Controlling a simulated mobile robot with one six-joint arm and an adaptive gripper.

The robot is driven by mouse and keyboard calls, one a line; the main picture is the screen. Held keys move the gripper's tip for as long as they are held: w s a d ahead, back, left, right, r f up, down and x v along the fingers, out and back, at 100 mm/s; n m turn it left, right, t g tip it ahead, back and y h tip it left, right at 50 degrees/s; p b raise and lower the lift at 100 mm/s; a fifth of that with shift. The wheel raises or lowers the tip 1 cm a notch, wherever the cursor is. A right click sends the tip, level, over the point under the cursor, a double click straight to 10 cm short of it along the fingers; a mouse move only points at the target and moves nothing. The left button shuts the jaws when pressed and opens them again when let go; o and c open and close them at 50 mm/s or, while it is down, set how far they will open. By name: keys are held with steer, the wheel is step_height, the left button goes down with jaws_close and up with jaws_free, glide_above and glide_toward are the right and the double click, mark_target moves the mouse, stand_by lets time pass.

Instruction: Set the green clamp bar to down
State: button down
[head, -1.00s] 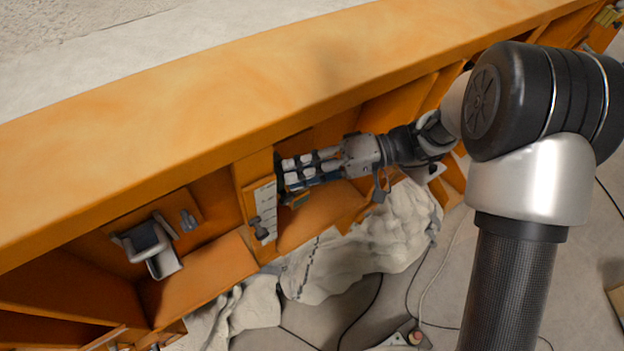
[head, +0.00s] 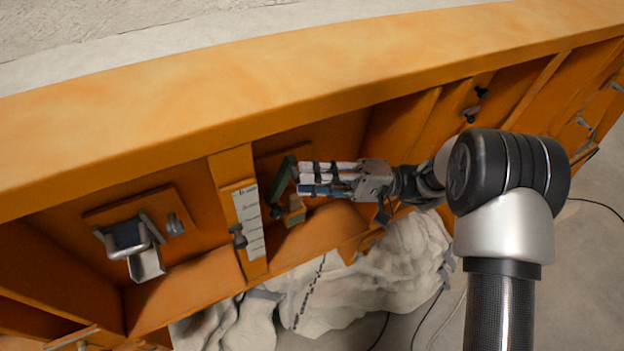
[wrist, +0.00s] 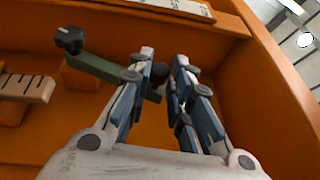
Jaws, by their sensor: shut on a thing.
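The green clamp bar (head: 279,181) is in the recess of the orange frame, right of a white scale plate. In the wrist view the bar (wrist: 97,68) runs from a black knob (wrist: 69,40) at upper left down to my fingers. My gripper (head: 303,180) reaches in from the right and is shut on the bar near its end. In the wrist view the gripper (wrist: 163,72) has a dark knob between its fingers. The exact contact is partly hidden.
The white scale plate (head: 248,222) with a dark knob stands on an orange rib left of the bar. Further left is a grey metal bracket (head: 127,240). A long orange beam (head: 300,85) runs above. Pale crumpled sheeting (head: 400,255) and cables lie below.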

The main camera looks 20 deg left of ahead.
steer(key=c, duration=1.5)
jaws_free()
steer(key=shift+o, duration=0.2)
steer(key=v, duration=0.7)
steer(key=shift+d, duration=0.2)
steer(key=shift+w, duration=0.1)
steer(key=shift+c, duration=0.5)
